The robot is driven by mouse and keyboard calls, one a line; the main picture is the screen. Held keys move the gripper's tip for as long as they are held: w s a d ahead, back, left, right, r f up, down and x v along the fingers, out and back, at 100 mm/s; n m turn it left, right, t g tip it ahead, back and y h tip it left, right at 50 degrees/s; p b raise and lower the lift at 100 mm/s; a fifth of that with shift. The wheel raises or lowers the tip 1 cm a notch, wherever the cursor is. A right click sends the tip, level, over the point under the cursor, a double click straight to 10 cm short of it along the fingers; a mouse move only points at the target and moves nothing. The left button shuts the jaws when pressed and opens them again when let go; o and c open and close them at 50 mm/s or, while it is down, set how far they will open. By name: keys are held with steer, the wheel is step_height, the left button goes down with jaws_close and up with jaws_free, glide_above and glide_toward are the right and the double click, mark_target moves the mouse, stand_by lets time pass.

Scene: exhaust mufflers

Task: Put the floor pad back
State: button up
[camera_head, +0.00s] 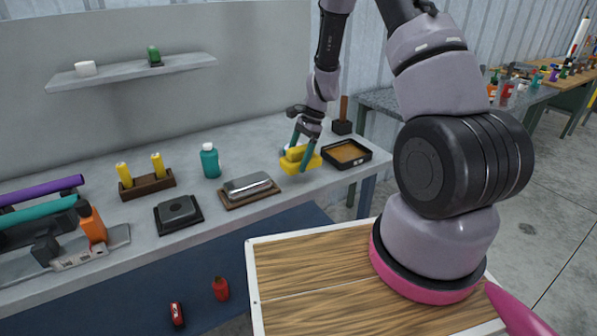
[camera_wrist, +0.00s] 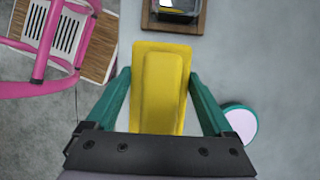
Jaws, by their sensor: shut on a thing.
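A yellow pad (camera_head: 299,160) with a raised middle strip is between the green fingers of my gripper (camera_head: 303,140), over the right part of the grey bench. In the wrist view the yellow pad (camera_wrist: 160,85) lies lengthwise between the two fingers, and my gripper (camera_wrist: 160,100) is shut on it. I cannot tell whether its underside touches the bench. I take this yellow pad to be the floor pad.
A black tray with a brown inside (camera_head: 331,161) is just right of the pad. A silver block on a wooden base (camera_head: 250,186), a black square block (camera_head: 179,210) and a teal bottle (camera_head: 210,162) stand left. The bench front between them is clear.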

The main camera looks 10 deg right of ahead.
steer(key=shift+f, duration=2.05)
steer(key=o, duration=1.2)
steer(key=shift+f, duration=0.1)
